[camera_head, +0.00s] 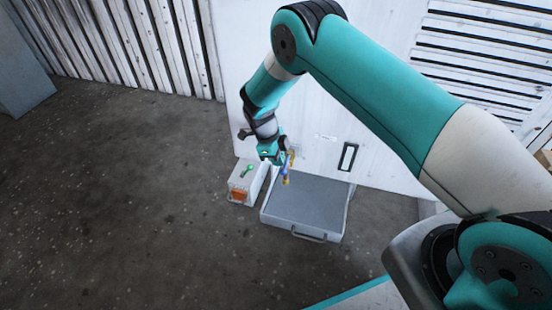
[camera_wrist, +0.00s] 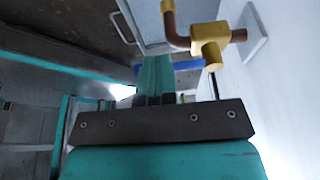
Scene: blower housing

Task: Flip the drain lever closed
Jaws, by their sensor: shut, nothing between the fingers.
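The drain valve is a brass body (camera_wrist: 208,45) on a copper pipe that comes out of the white housing wall, upper right of the wrist view. Its blue lever (camera_wrist: 187,66) runs left from the valve, past the far side of my fingers, which hide part of it. The lever also shows as a small blue bit in the head view (camera_head: 287,168). My gripper (camera_wrist: 157,75) is shut and empty, its teal fingers together right by the lever. I cannot tell whether they touch it. In the head view my gripper (camera_head: 274,157) is just left of the valve.
A grey drip tray (camera_head: 305,198) with a front handle lies on the floor below the valve. A white box (camera_head: 246,184) with a green light and an orange part stands left of it. The white housing panel (camera_head: 385,150) is close behind. Floor at left is clear.

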